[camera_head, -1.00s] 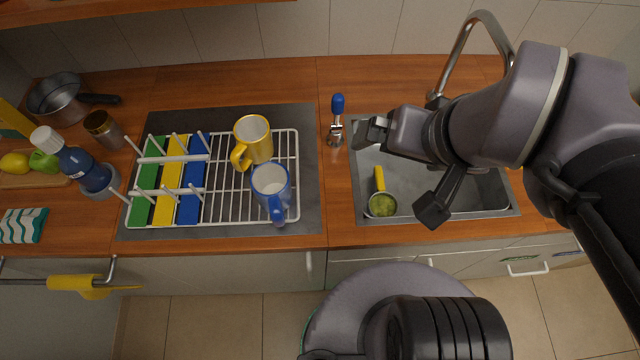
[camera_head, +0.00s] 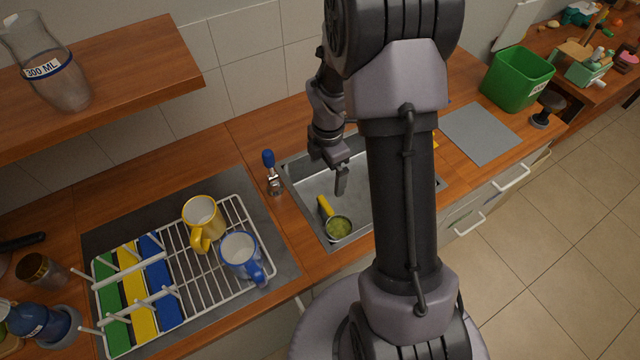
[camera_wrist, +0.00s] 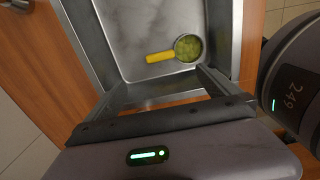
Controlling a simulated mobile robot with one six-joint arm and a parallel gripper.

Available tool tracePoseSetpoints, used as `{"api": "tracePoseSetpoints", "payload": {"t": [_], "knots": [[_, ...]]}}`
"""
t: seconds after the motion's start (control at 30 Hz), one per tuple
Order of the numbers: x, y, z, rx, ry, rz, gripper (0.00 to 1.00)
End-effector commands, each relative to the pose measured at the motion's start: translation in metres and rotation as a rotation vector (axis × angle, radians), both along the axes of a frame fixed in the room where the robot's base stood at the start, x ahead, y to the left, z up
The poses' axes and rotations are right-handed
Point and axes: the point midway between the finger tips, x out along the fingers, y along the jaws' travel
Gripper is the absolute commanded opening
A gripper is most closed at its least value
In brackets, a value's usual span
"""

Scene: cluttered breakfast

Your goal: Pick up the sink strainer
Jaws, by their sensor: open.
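The sink strainer (camera_head: 339,227) lies in the grey sink basin (camera_head: 318,190), near its front left corner. It has a yellow handle and a round metal rim with green contents. In the wrist view the strainer (camera_wrist: 188,47) lies ahead of the fingers, with its yellow handle pointing left. My gripper (camera_head: 341,182) hangs over the sink, above and behind the strainer, apart from it. In the wrist view my gripper (camera_wrist: 160,92) has its two fingers spread wide with nothing between them. My arm hides the right part of the sink.
A blue-handled tool (camera_head: 271,172) stands left of the sink. A dish rack (camera_head: 215,300) with a yellow mug (camera_head: 203,220) and a blue mug (camera_head: 240,252) is further left. A green bin (camera_head: 517,80) and a grey mat (camera_head: 480,133) are at right.

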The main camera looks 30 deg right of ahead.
Motion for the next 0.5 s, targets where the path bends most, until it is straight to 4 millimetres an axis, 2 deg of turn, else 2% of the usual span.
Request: {"api": "tracePoseSetpoints", "payload": {"t": [0.3, 0.4, 0.5], "knots": [[-0.002, 0.000, -0.095, 0.002, 0.006, 0.007, 1.00], [-0.002, 0.001, -0.113, 0.002, 0.005, 0.007, 1.00], [-0.001, 0.000, -0.121, 0.001, 0.003, 0.006, 1.00]]}}
